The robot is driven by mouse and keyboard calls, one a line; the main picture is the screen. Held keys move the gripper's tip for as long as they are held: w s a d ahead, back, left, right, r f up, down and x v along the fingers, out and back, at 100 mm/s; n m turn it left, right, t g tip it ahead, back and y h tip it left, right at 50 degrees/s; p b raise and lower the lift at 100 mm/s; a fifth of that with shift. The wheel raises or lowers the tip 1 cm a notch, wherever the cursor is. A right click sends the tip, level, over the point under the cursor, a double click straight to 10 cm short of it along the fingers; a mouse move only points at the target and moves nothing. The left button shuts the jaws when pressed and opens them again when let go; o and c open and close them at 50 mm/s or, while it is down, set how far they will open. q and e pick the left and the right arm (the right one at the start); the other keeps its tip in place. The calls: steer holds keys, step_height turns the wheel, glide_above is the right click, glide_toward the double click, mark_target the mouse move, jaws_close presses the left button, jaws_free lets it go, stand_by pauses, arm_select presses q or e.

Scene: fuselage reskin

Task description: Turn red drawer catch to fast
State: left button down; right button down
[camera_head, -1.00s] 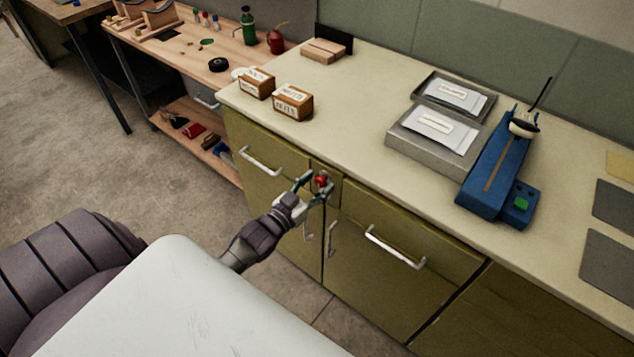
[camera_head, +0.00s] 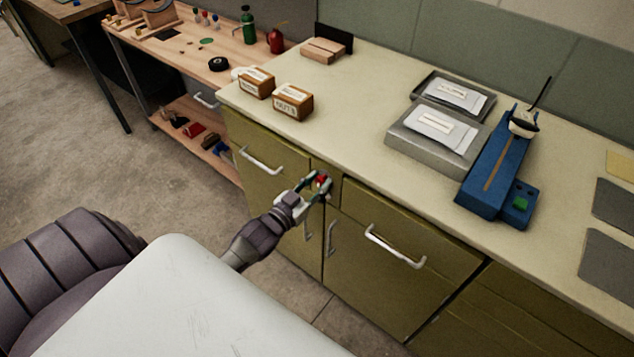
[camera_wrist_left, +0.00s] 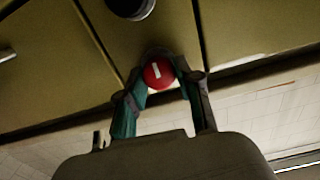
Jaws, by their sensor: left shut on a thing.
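The red drawer catch (camera_head: 321,180) is a small round knob on the green cabinet front, between two drawers just under the counter edge. In the left wrist view the catch (camera_wrist_left: 158,73) shows a short white bar mark on its red face, standing near upright in that picture and slightly tilted. My left gripper (camera_head: 318,184) is at the catch, and its fingers lie on both sides of the knob, shut on it. The left wrist view shows the two fingers (camera_wrist_left: 160,85) against the knob's sides. My right gripper is not in view.
Drawer handles (camera_head: 394,247) and (camera_head: 260,160) stick out on either side of the catch. The counter above holds cardboard boxes (camera_head: 292,102), grey trays (camera_head: 435,140) and a blue device (camera_head: 497,165). A wooden bench (camera_head: 170,62) stands at the left.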

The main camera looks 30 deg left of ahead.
arm_select(q)
steer(key=m, duration=0.3)
steer(key=shift+m, duration=0.3)
steer(key=m, duration=0.4)
steer(key=shift+d+f+m, duration=0.1)
steer(key=shift+m, duration=0.2)
steer(key=m+b, duration=0.1)
steer(key=m, duration=0.3)
steer(key=shift+f+m, duration=0.1)
steer(key=shift+m, duration=0.2)
steer(key=shift+m+b, duration=0.65)
steer(key=shift+m, duration=1.65)
steer(key=c, duration=0.8)
jaws_free()
